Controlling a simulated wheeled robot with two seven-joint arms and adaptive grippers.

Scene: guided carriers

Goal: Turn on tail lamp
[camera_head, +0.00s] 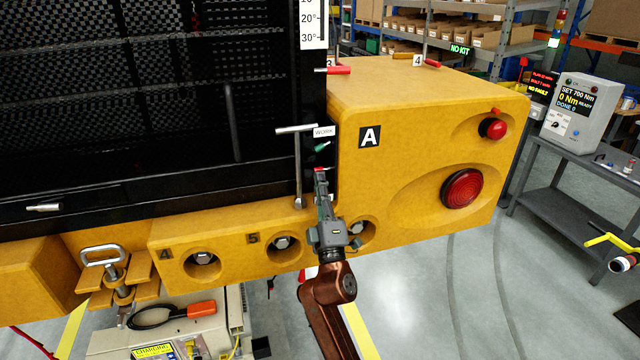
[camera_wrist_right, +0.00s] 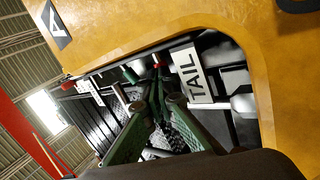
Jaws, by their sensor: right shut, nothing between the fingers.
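The red round lamp (camera_head: 462,188) sits in a recess on the right of the yellow carrier's end; I cannot tell whether it is lit. My right gripper (camera_head: 320,185) reaches up into the black opening at the carrier's left edge, fingers shut and empty. In the right wrist view a white TAIL label (camera_wrist_right: 192,75) shows inside the opening. The green fingers (camera_wrist_right: 155,85) of the gripper are just left of that label, near a small red tip (camera_wrist_right: 157,66). Whether they touch it is unclear. A green-tipped lever (camera_head: 322,147) is just above the gripper, by a WORK label (camera_head: 324,131). My left gripper is out of view.
A T-handled rod (camera_head: 298,165) stands left of the gripper. The yellow carrier body (camera_head: 400,110) walls the opening on the right, with a red button (camera_head: 493,128). Round recesses (camera_head: 283,245) line the lower panel. A torque controller (camera_head: 580,112) stands on a grey bench.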

